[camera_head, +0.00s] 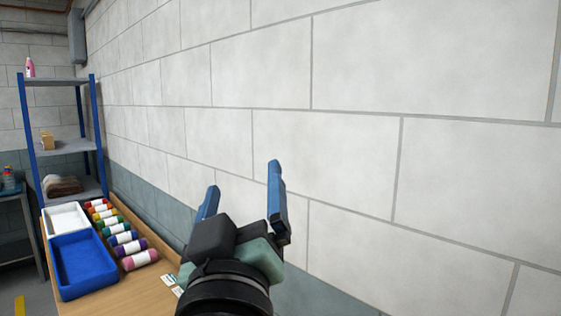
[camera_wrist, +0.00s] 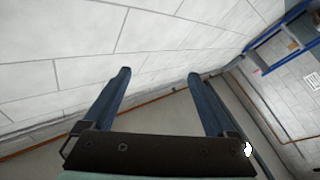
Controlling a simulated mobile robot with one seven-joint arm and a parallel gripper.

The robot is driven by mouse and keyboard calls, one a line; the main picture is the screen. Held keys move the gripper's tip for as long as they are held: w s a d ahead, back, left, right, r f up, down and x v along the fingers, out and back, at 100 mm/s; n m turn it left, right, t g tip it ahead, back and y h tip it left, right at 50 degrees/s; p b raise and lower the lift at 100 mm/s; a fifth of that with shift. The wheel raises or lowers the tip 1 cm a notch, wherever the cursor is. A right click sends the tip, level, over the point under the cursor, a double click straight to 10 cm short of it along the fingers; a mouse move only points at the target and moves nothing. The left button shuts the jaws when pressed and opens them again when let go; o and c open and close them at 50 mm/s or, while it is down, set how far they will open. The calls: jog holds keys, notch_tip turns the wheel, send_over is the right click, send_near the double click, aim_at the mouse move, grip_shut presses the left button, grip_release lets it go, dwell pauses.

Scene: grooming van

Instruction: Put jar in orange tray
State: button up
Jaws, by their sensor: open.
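My gripper (camera_head: 242,188) is raised in front of the block wall, with its two blue fingers spread apart and nothing between them. The fingers also show in the wrist view (camera_wrist: 158,78), open against the wall and the ceiling. No jar that I can make out for certain and no orange tray show in either view.
A blue tray (camera_head: 84,262) and a white tray (camera_head: 66,219) sit on the wooden table (camera_head: 127,295) at lower left. Small cards (camera_head: 170,279) lie near its right side. A blue-framed shelf (camera_head: 66,147) stands behind, holding a pink bottle (camera_head: 30,68). The wall (camera_head: 330,150) is close on the right.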

jog(key=s+d+r+m+t, duration=0.4)
jog(key=s+r+m+t, duration=0.1)
jog(key=s+r, duration=0.6)
jog(key=shift+s+d+r+m+t+h, duration=0.2)
jog(key=shift+s+r+m+t+h, duration=0.15)
jog(key=shift+s, duration=0.4)
